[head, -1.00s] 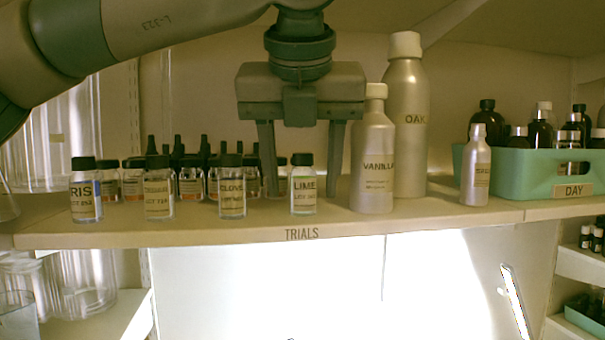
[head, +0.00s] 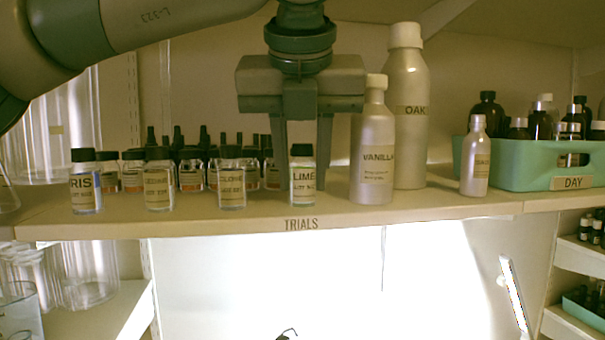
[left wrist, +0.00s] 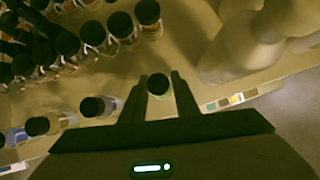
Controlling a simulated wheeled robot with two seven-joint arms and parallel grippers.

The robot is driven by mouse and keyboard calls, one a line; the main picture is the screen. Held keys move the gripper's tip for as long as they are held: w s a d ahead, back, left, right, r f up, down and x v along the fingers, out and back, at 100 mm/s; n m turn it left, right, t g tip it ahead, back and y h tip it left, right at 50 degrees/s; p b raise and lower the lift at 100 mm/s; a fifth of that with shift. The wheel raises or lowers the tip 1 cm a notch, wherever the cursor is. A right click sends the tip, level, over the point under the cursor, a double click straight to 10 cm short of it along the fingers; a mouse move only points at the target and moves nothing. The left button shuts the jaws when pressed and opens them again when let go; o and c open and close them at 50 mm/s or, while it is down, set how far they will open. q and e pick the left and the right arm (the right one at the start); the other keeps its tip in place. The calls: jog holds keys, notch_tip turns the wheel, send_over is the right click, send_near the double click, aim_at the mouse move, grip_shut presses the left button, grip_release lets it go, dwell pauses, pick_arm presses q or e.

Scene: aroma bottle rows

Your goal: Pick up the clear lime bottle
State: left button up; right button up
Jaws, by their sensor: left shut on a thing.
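The clear lime bottle (head: 303,183), with a black cap and a "LIME" label, is upright at the front of the shelf labelled "TRIALS". My left gripper (head: 303,170) comes down from above with one finger on each side of it and is shut on it. In the left wrist view the bottle's dark round cap (left wrist: 158,84) shows between the two fingers (left wrist: 159,92). I cannot tell whether its base touches the shelf. My right gripper is not in view.
Left of it stand the clove bottle (head: 231,184), another labelled bottle (head: 158,186) and the iris bottle (head: 85,188). More dark-capped bottles crowd behind. Right are the vanilla bottle (head: 373,160), the taller oak bottle (head: 408,130), a small silver bottle (head: 475,165) and a green "DAY" crate (head: 545,181).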

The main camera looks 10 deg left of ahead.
pick_arm(q)
jog(key=shift+r, duration=0.15)
jog(key=shift+r+b, duration=0.8)
jog(key=shift+r, duration=0.05)
jog(key=shift+s+d+r+b, duration=0.1)
jog(key=shift+d+r+b, duration=0.15)
jog(key=shift+r, duration=0.3)
jog(key=shift+d+r+b, duration=0.1)
jog(key=shift+r+b, duration=0.25)
jog(key=shift+r, duration=0.15)
jog(key=s+d+r+b, duration=0.2)
jog(key=s+d+r, duration=0.1)
jog(key=d+r, duration=0.4)
jog(key=shift+s+d, duration=0.4)
jog(key=shift+d, duration=1.3)
jog(key=shift+a, duration=0.1)
jog(key=shift+f, duration=0.1)
